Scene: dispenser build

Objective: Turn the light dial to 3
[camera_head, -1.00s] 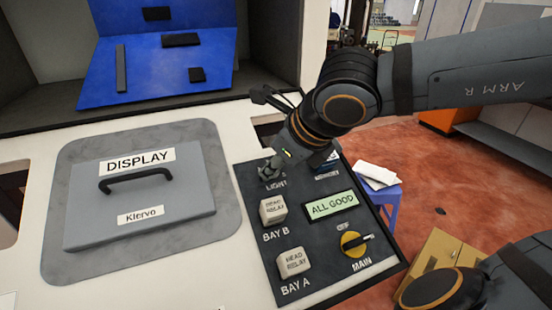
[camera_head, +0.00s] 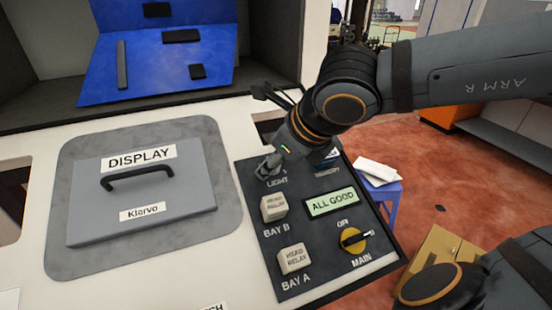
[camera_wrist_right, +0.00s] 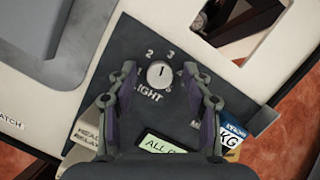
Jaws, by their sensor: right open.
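The light dial (camera_wrist_right: 160,73) is a small round pale knob with a dark line mark, above the word LIGHT on the dark control panel (camera_wrist_right: 112,60). The numbers 2, 3 and 4 show around its far side in the right wrist view. The mark points roughly between 2 and 3; the exact setting is hard to tell. My right gripper (camera_wrist_right: 162,78) is open, with one finger on each side of the dial and gaps showing between. My left gripper is out of view.
The panel also holds two relay blocks (camera_head: 274,207) (camera_head: 294,259), an ALL GOOD screen (camera_head: 332,203) and a yellow MAIN knob (camera_head: 353,241). A blue and white box or card (camera_wrist_right: 232,138) lies near the right finger. A grey DISPLAY cover (camera_head: 140,195) lies left.

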